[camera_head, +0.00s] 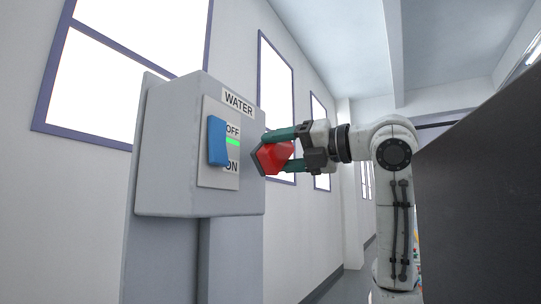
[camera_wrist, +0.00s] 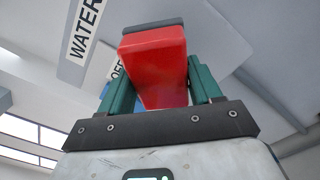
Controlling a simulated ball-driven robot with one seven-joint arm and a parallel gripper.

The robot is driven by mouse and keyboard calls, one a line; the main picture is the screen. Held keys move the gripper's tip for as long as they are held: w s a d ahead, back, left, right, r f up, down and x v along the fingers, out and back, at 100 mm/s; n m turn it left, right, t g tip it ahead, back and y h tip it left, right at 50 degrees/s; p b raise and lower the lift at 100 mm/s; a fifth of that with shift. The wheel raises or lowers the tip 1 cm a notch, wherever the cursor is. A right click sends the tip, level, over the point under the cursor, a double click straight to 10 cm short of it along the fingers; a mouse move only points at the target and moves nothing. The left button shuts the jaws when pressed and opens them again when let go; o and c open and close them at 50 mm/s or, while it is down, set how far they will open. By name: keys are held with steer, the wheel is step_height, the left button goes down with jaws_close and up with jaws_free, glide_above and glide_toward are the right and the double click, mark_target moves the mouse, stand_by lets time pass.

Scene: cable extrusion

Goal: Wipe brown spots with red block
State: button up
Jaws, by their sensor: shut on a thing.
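My gripper (camera_head: 270,155) is shut on the red block (camera_head: 277,157), with one green finger above it and one below it in the head view. The wrist view shows the red block (camera_wrist: 158,65) between the two green fingers, with a dark grey layer on its far end. The block is held close to the right edge of the grey water box; I cannot tell if they touch. No brown spots show in either view.
Windows line the wall behind. A large dark surface (camera_head: 485,210) fills the right side.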

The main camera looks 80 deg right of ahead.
steer(key=shift+s+a, duration=0.15)
steer(key=shift+s, duration=0.75)
steer(key=shift+s, duration=0.2)
steer(key=shift+v, duration=1.25)
